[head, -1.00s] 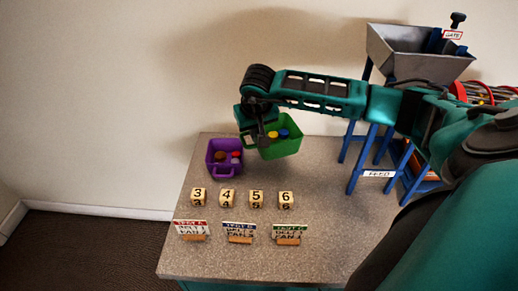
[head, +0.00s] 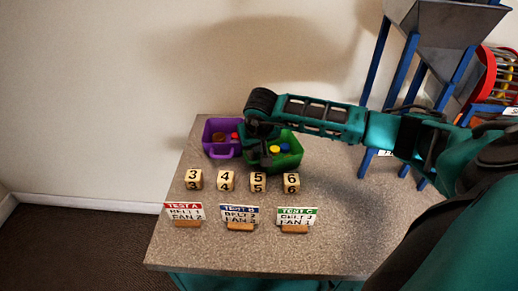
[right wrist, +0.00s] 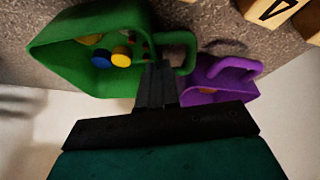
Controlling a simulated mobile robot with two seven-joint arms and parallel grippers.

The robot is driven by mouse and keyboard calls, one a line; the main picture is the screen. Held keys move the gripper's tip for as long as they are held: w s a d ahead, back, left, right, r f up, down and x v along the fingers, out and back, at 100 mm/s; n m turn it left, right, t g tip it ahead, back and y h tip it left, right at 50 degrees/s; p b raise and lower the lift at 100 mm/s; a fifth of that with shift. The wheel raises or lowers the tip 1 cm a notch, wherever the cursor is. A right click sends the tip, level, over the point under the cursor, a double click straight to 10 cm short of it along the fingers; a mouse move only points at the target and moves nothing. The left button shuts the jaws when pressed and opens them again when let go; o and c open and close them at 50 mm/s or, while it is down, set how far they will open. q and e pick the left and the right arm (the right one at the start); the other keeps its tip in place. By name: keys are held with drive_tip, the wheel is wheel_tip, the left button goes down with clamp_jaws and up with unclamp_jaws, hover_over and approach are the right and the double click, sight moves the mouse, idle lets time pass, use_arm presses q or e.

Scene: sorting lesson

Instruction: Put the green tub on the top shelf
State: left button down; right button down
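The green tub (head: 291,158) is at the back of the speckled table in the head view, with blue and yellow round pieces inside. My right gripper (head: 262,150) is at its left side. In the right wrist view the green tub (right wrist: 60,60) fills the upper left, and the right gripper's fingers (right wrist: 157,72) are closed together at its handle. I cannot tell whether the tub's base touches the table. My left gripper is not in view. No top shelf can be made out.
A purple tub (head: 222,150) with small pieces stands just left of the green tub. Several numbered blocks (head: 226,181) and three test cards (head: 240,217) stand in front on the table (head: 350,215). A hopper (head: 440,30) on blue legs stands at the right.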

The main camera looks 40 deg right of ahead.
drive_tip(key=c, duration=1.8)
unclamp_jaws()
drive_tip(key=o, duration=0.4)
drive_tip(key=shift+o, duration=0.2)
